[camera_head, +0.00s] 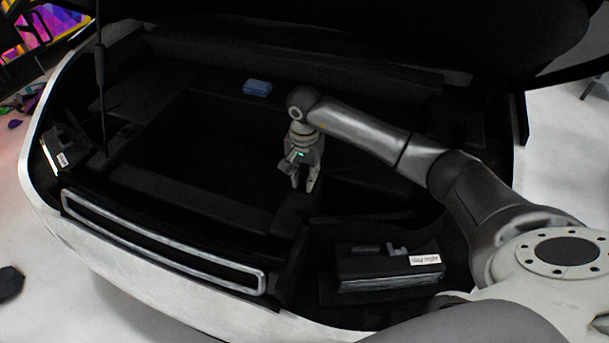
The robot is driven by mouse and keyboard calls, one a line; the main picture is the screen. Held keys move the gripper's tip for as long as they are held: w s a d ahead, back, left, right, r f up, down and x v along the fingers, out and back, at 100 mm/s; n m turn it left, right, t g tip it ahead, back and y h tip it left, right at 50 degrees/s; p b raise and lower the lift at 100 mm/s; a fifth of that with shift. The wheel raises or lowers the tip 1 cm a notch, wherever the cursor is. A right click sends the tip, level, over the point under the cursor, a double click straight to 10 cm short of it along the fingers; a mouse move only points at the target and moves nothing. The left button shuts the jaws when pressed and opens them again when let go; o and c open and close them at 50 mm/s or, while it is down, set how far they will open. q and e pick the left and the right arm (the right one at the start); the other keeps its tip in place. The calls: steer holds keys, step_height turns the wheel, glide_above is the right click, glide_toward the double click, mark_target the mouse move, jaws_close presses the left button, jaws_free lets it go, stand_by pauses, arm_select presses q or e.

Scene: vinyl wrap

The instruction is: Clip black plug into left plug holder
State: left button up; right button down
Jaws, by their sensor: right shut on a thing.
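My right gripper (305,182) reaches in from the right over the middle of the dark open trunk, with its fingers pointing down. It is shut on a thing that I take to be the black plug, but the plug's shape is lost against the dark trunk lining. The fingertips are near the right edge of the deep recess in the trunk floor. I cannot make out the left plug holder in the dark interior. My left gripper is not in view.
A black case with a white label (388,268) sits at the front right. Another labelled dark item (66,148) stands at the left side. The trunk sill (160,247) borders the front. The recess (205,150) looks empty.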

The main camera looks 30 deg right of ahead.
steer(key=shift+s+f, duration=0.15)
steer(key=c, duration=1.2)
jaws_free()
step_height(320, 180, up, 12)
